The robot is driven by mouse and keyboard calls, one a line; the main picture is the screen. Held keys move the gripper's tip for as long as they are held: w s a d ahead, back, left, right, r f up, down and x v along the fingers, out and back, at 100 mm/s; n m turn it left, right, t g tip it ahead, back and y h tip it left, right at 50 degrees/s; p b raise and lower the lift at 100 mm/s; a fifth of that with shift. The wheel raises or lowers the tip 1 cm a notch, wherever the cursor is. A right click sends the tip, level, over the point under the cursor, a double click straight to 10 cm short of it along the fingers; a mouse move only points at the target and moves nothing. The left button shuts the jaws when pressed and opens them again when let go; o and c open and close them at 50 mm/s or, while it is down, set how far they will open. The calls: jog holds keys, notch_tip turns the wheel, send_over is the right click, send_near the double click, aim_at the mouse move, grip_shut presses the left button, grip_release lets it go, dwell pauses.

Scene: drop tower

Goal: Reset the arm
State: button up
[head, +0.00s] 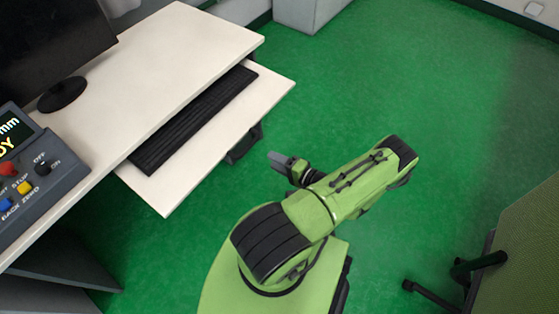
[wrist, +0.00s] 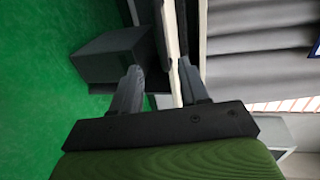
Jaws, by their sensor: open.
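My arm is green with black joint covers and is folded above the green floor in the head view. My gripper (head: 283,160) is at the end of the folded arm, just right of the desk's pull-out tray. In the wrist view my gripper (wrist: 162,85) shows two grey fingers spread apart on a black mount. Nothing is between the fingers.
A white desk (head: 165,60) carries a monitor (head: 50,45) and a control box with coloured buttons (head: 35,175). Its pull-out tray (head: 225,135) holds a black keyboard (head: 195,118). A chair (head: 515,250) stands at lower right. The floor (head: 430,90) beyond the arm is clear.

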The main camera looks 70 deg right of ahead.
jog(key=shift+s+a+r, duration=0.1)
jog(key=shift+s, duration=0.5)
